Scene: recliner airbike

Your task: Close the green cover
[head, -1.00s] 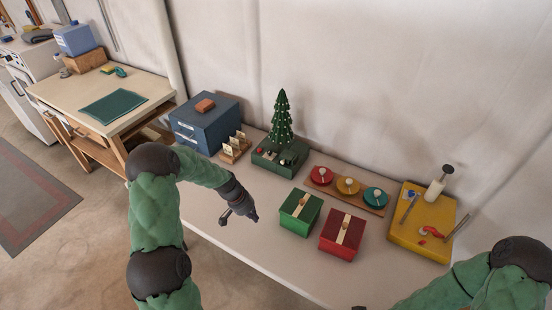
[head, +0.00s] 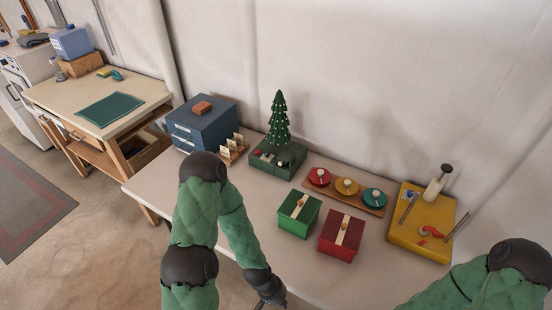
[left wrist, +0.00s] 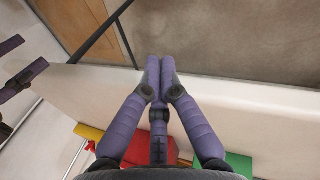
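A green box (head: 298,214) with a tan band and a small knob on top stands on the table, left of a red box (head: 342,234). Its top looks level and seated on the box in the head view. Part of a green surface (left wrist: 238,164) shows at the bottom right of the left wrist view. My left gripper (head: 272,304) is at the table's front edge, below the green box in the picture and apart from it. Its fingertips (left wrist: 160,62) meet with nothing between them. My right forearm shows at the lower right; the right gripper is out of view.
Behind the boxes stand a rack of round lids (head: 346,188) and a small tree (head: 279,125) on a green base. A yellow tray (head: 412,233) is at right and a blue drawer box (head: 200,125) at left. The table's left front is clear.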

